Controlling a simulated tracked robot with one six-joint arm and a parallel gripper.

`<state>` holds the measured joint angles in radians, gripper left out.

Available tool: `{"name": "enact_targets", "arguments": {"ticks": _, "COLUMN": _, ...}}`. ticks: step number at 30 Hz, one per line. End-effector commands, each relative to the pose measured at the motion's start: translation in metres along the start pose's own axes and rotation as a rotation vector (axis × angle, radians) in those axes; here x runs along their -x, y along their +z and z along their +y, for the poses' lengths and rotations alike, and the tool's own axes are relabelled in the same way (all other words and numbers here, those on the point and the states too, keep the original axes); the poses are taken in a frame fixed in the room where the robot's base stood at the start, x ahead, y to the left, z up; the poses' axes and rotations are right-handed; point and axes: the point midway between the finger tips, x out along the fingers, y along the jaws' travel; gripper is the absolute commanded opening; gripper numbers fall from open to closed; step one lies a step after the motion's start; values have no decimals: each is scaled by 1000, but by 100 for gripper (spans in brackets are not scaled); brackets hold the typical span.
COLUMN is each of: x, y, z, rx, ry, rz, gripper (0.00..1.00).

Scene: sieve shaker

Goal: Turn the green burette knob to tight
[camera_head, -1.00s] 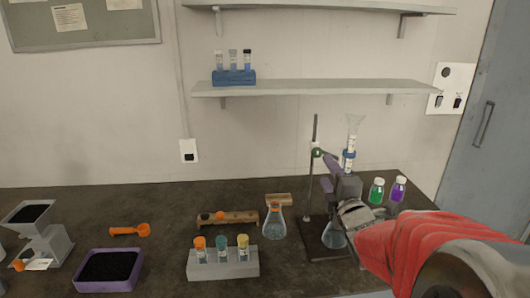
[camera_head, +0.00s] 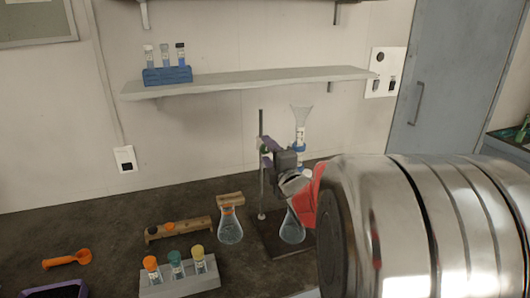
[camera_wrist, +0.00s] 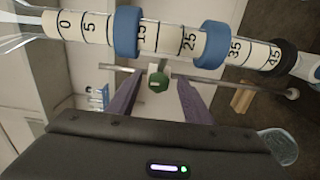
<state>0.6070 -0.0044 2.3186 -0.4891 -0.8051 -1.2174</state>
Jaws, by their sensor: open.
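The green knob (camera_head: 265,149) sits on the upright rod of the burette stand, small and partly hidden by my gripper in the head view. In the wrist view the green knob (camera_wrist: 158,82) shows between the two purple fingertips, at the metal rod. The burette (camera_head: 299,138), with its clear funnel top, stands beside the rod. The burette (camera_wrist: 170,38) crosses the top of the wrist view with blue clamp rings and scale marks. My gripper (camera_wrist: 156,88) is open, one finger on each side of the knob; contact cannot be told.
A flask (camera_head: 292,228) stands under the burette on the dark stand base (camera_head: 270,245). Another flask (camera_head: 230,228) and a rack of capped tubes (camera_head: 180,278) are to the left. A shelf (camera_head: 250,82) is above. My arm covers the right side.

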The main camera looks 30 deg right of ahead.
Motion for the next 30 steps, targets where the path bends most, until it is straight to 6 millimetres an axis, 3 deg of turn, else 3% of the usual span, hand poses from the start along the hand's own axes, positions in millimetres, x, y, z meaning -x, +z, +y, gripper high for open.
{"name": "enact_targets", "arguments": {"ticks": 3, "x": 0, "y": -2, "z": 0, "rx": 0, "ry": 0, "rz": 3, "gripper": 44}}
{"name": "enact_targets", "arguments": {"ticks": 20, "x": 0, "y": -4, "z": -1, "rx": 0, "ry": -1, "rz": 6, "gripper": 5}}
{"name": "enact_targets", "arguments": {"ticks": 30, "x": 0, "y": -4, "z": -2, "rx": -90, "ry": -4, "rz": 7, "gripper": 5}}
